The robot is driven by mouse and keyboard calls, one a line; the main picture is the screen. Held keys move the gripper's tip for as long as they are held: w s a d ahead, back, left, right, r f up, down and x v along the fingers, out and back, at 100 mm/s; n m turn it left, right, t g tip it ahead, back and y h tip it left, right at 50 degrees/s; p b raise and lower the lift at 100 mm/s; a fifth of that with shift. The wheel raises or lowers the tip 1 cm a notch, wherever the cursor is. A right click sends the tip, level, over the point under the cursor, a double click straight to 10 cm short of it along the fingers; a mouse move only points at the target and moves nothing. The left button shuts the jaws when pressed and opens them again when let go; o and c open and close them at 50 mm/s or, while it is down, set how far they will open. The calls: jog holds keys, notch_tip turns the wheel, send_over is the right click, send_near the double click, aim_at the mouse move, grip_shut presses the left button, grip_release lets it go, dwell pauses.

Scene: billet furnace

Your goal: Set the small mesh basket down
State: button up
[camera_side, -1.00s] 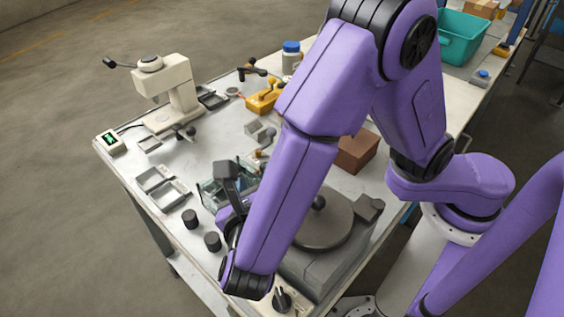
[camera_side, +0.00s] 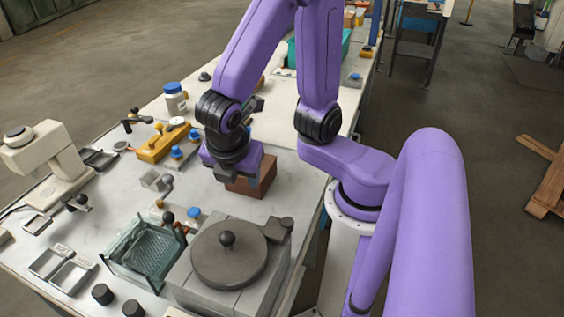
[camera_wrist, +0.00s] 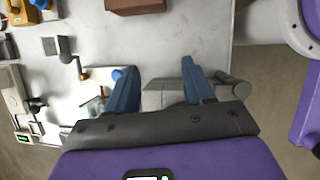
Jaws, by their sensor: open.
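The small mesh basket (camera_side: 148,252), greenish and see-through, stands upright on the table just left of the grey furnace (camera_side: 205,285). Its thin corner posts rise above the rim, and it looks empty. My gripper (camera_wrist: 162,88) is open with nothing between its two fingers. In the side view my gripper (camera_side: 232,168) is up and behind the basket, clear of it, close to the brown brick. Its fingertips are hard to make out there. In the wrist view, I cannot clearly make out the basket.
The furnace has a round dark lid (camera_side: 228,256) with a knob. A brown brick (camera_side: 258,178) lies behind it. Two metal trays (camera_side: 62,268) and dark cylinders (camera_side: 103,294) stand left and front. A beige press (camera_side: 45,165) and a yellow fixture (camera_side: 163,142) stand farther back.

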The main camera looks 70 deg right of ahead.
jog(key=s+d+r+m+g+y, duration=0.1)
jog(key=s+d+m+y, duration=0.3)
jog(key=s+m+y, duration=0.1)
jog(key=shift+s+r+m, duration=0.2)
jog(key=shift+s+m, duration=0.6)
jog(key=shift+s, duration=0.3)
jog(key=shift+d, duration=0.1)
dwell(1.1)
